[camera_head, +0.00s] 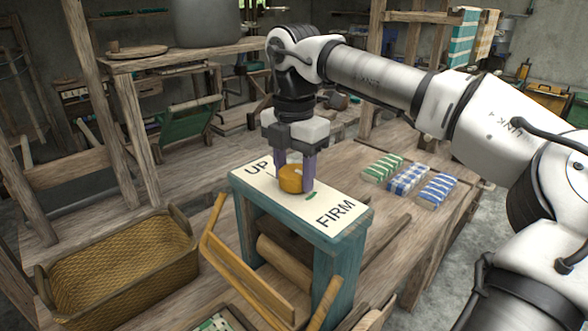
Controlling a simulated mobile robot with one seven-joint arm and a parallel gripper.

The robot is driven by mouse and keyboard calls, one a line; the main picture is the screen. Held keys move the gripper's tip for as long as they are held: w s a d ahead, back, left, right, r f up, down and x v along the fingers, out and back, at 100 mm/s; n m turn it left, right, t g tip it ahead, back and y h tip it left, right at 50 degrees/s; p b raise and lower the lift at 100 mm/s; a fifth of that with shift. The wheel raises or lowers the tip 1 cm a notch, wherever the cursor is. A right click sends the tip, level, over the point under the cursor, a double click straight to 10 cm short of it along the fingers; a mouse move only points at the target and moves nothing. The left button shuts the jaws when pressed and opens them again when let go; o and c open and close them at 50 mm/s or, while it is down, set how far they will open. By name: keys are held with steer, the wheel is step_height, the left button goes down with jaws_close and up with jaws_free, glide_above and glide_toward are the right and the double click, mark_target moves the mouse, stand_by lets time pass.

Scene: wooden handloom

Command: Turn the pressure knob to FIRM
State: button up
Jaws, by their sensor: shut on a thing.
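The pressure knob (290,180) is a round yellow-orange knob on the pale top plate (261,191) of a teal wooden stand (328,264). The plate reads UP toward the left and FIRM (335,212) toward the front right. A small green mark (311,195) shows on the plate at the knob's right side. My gripper (294,174) points straight down over the plate. Its two purple fingers stand on either side of the knob and are shut on it. The fingers hide part of the knob, and I cannot tell which way any pointer on it faces.
A woven basket (125,262) stands at the front left. Folded green, blue-checked and blue-striped cloths (408,179) lie on the wooden table to the right. Wooden bars and a roller (285,262) sit below the plate. Loom posts (130,115) rise at the left.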

mark_target(294, 169)
stand_by(0.3)
steer(key=o, duration=1)
steer(key=shift+c, duration=0.2)
steer(key=shift+r, duration=0.1)
step_height(294, 169, up, 14)
steer(key=p, duration=0.3)
steer(key=shift+f, duration=0.2)
